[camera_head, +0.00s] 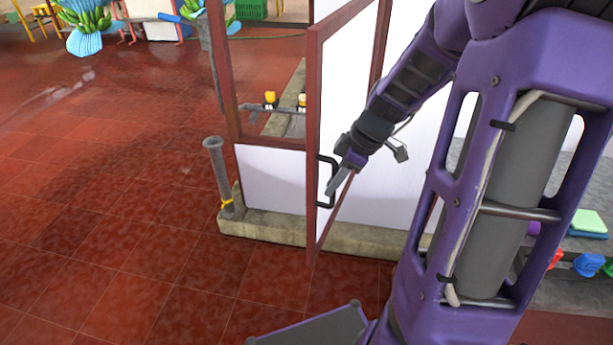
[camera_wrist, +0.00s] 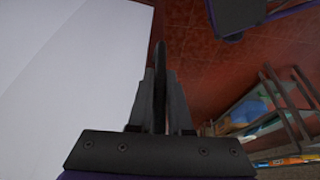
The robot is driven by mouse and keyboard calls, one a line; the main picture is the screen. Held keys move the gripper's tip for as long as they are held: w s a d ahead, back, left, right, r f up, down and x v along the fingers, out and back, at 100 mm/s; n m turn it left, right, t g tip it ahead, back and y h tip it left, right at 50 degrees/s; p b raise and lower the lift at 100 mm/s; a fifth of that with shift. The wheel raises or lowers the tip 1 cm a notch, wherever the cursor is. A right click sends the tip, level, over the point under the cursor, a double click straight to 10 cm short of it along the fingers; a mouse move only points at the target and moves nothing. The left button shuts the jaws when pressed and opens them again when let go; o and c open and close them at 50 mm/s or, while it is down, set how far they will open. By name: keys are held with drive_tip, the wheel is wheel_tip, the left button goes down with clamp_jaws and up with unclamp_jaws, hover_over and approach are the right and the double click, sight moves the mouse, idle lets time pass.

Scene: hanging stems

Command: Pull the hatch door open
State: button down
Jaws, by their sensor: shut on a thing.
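The hatch door (camera_head: 345,85) is a white panel in a reddish-brown frame. It stands ajar, swung out from the hatch opening, in the middle of the head view. Its dark handle (camera_head: 321,180) is a bar near the free edge. My gripper (camera_head: 331,194) is at this handle, and the jaws are shut on it. In the wrist view my gripper (camera_wrist: 160,95) has its two fingers on either side of the dark handle bar (camera_wrist: 160,60). The white door panel (camera_wrist: 65,75) fills the left of that view. My purple arm hides part of the wall behind.
A grey post (camera_head: 219,175) with a yellow band stands left of the opening on a low stone kerb (camera_head: 265,228). Shelves with coloured items (camera_head: 588,222) stand at the right. The red tiled floor (camera_head: 110,230) at the left is clear.

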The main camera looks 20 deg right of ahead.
drive_tip(key=s+d, duration=0.5)
drive_tip(key=d, duration=0.3)
drive_tip(key=shift+s+d+n+p, duration=0.2)
drive_tip(key=shift+s+n+p, duration=0.1)
drive_tip(key=shift+s+n, duration=0.1)
drive_tip(key=c, duration=0.8)
unclamp_jaws()
drive_tip(key=shift+c, duration=0.2)
drive_tip(key=p+v, duration=0.2)
drive_tip(key=v, duration=1.5)
drive_tip(key=shift+r, duration=0.25)
drive_tip(key=shift+w+a, duration=0.1)
drive_tip(key=shift+w, duration=0.15)
